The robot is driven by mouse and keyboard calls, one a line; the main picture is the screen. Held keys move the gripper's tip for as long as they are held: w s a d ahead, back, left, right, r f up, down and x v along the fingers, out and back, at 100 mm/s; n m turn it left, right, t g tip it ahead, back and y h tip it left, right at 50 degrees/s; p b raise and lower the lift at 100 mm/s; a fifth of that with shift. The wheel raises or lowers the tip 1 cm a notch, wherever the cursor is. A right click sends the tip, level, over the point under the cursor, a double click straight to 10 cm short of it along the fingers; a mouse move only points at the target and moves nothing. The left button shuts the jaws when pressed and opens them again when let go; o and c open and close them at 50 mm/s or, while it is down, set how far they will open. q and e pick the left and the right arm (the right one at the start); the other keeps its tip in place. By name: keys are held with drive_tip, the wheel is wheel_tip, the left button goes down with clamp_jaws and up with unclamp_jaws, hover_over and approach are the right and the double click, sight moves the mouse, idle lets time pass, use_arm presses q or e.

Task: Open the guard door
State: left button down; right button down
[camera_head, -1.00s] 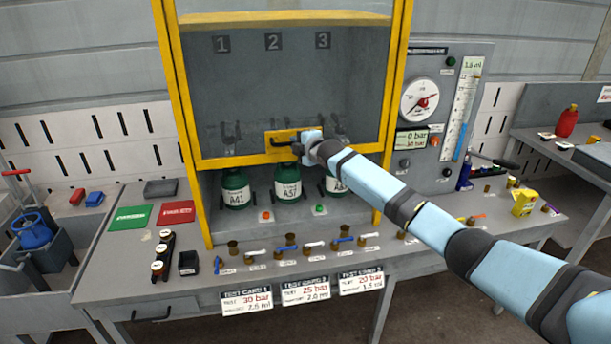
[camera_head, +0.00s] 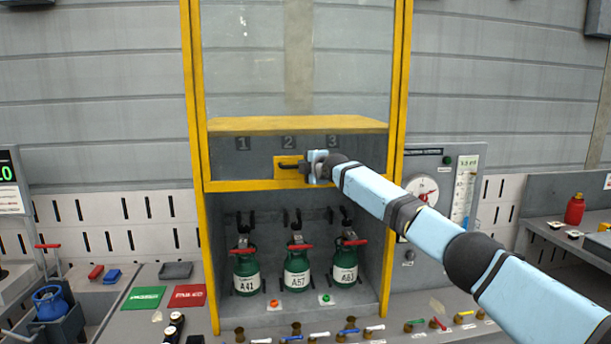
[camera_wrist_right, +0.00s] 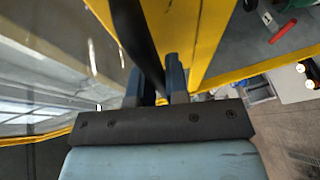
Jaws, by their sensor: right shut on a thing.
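The guard door is a clear panel in a yellow frame (camera_head: 240,186) on the front of the cabinet. Its lower edge sits well above the cylinders. A dark handle (camera_head: 287,165) on a yellow plate is at the middle of the door's lower part. My right gripper (camera_head: 308,166) is shut on this handle; in the right wrist view its fingers (camera_wrist_right: 160,82) close around a dark bar (camera_wrist_right: 137,40). Three green cylinders, A41 (camera_head: 246,272), A57 (camera_head: 297,270) and A63 (camera_head: 345,268), stand in the open space under the door. My left gripper is not in view.
A pressure gauge panel (camera_head: 430,160) stands right of the cabinet. Green (camera_head: 143,298) and red (camera_head: 187,296) mats lie on the bench at left. Several fittings with coloured levers line the bench front. A red bottle (camera_head: 574,208) is at far right.

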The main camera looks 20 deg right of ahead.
drive_tip(key=shift+r, duration=0.2)
drive_tip(key=c, duration=1.1)
unclamp_jaws()
drive_tip(key=b+v, duration=0.3)
drive_tip(key=v, duration=1)
drive_tip(key=shift+s+d+b, duration=0.1)
drive_tip(key=shift+s+b, duration=0.25)
drive_tip(key=shift+s, duration=0.05)
